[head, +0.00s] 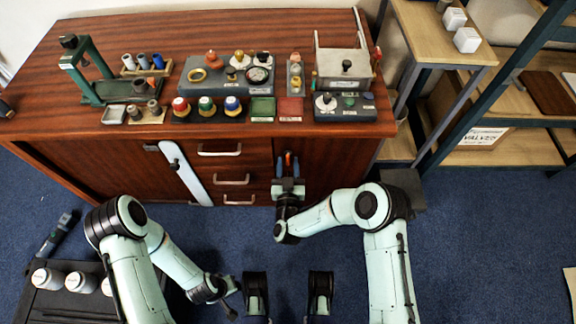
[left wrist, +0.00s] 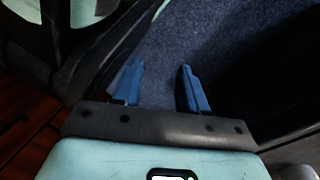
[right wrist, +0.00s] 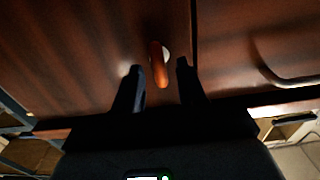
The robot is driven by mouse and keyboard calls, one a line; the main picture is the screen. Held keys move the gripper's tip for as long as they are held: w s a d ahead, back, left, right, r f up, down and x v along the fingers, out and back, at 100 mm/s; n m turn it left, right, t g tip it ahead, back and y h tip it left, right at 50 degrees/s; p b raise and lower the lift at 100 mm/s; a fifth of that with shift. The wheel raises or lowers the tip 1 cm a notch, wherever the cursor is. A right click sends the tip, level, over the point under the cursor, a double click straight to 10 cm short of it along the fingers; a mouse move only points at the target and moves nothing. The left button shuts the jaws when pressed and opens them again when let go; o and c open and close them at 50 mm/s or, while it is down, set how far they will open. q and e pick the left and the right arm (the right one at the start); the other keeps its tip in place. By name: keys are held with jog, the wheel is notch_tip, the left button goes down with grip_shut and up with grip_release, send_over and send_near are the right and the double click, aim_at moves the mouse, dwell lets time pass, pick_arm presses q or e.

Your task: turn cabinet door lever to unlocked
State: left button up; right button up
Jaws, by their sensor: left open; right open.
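The cabinet door lever (right wrist: 158,65) is a short orange-red handle on a pale round base, set on the dark wood door (right wrist: 90,60) of the cabinet. In the right wrist view it hangs nearly vertical, leaning slightly. My right gripper (right wrist: 159,72) is open, with one finger on each side of the lever; I cannot tell if either touches it. In the head view my right gripper (head: 288,166) is at the cabinet front, just right of the drawers, and mostly hides the lever. My left gripper (left wrist: 161,85) is open and empty above the blue carpet, away from the cabinet.
Drawers with metal handles (head: 220,150) and a white strip (head: 186,174) are left of the door. The cabinet top (head: 150,40) holds many small fixtures and knobs. A shelf unit (head: 515,155) stands at the right. A dark cart with white jars (head: 80,282) is at lower left.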

grip_shut()
